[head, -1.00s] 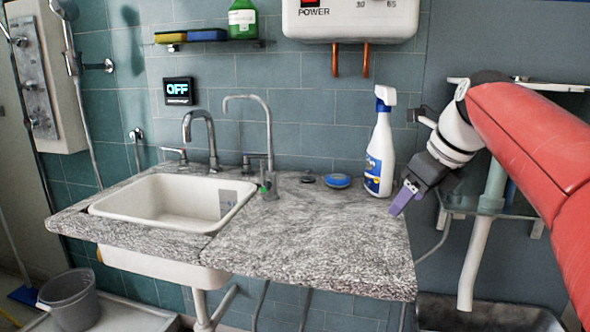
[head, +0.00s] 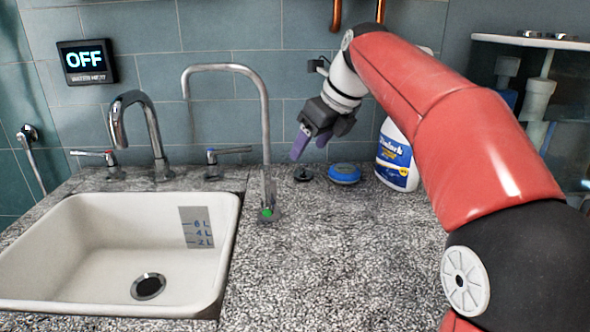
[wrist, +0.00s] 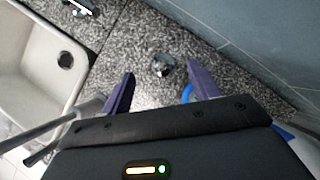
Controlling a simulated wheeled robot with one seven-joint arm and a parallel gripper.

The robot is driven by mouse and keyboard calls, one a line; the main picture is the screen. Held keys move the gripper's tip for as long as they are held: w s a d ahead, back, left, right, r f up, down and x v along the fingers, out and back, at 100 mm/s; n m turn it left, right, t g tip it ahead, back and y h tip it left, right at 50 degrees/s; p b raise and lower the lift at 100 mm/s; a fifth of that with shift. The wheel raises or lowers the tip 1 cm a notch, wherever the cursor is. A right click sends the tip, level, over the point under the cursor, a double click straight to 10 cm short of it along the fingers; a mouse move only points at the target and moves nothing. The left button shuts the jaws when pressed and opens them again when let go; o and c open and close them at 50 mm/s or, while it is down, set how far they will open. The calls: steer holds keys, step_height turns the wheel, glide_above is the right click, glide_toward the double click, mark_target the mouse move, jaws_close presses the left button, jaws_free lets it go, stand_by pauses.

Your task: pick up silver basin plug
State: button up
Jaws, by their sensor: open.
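The silver basin plug (head: 303,174) is a small round piece lying on the speckled stone counter, right of the tall tap's base. In the wrist view the plug (wrist: 162,66) shows in the gap between the purple fingertips, looking shiny with a dark part. My gripper (head: 309,147) is open and empty, pointing down above the plug in the head view. In the wrist view both fingers of my gripper (wrist: 159,76) are spread, one on each side of the plug, and do not seem to touch it.
A blue round tin-like object (head: 344,173) sits close right of the plug. A white spray bottle (head: 397,158) stands further right, partly behind my arm. The tall tap (head: 267,150) and white sink (head: 150,235) are left. The counter's front (head: 330,270) is clear.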

mark_target(303, 162)
steer(key=x, duration=0.3)
steer(key=b+x, duration=0.1)
steer(key=x, duration=0.1)
steer(key=shift+d+f, duration=0.1)
steer(key=shift+f, duration=0.4)
steer(key=c, duration=1.1)
steer(key=shift+o, duration=0.2)
steer(key=shift+s+r, duration=0.1)
